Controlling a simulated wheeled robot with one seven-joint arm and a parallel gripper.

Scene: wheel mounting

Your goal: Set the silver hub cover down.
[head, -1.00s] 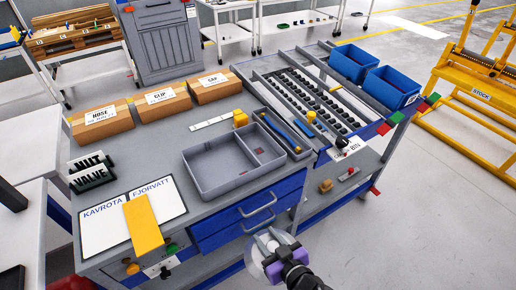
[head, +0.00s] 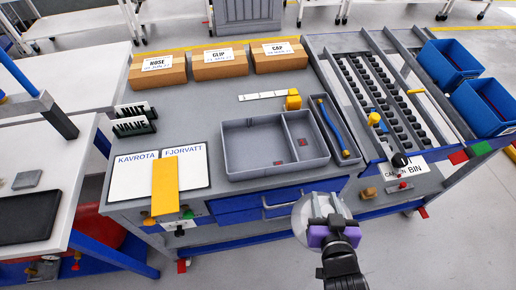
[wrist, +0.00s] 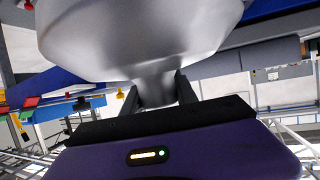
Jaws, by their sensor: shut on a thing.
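The silver hub cover (head: 302,214) is a round pale disc in front of the workbench's front edge, partly hidden behind my gripper (head: 324,218). In the wrist view the hub cover (wrist: 140,35) fills the top middle, and its narrow stem sits between the two dark fingers of my gripper (wrist: 157,92). My gripper is shut on that stem. The cover is held in the air, apart from the bench top as far as I can tell.
The workbench (head: 230,100) carries a grey divided tray (head: 250,150), a white two-part board (head: 135,185) with a yellow strip (head: 165,185), and cardboard boxes (head: 220,65) behind. A roller rack (head: 375,100) and blue bins (head: 450,62) stand right. Bare bench top shows between boxes and tray.

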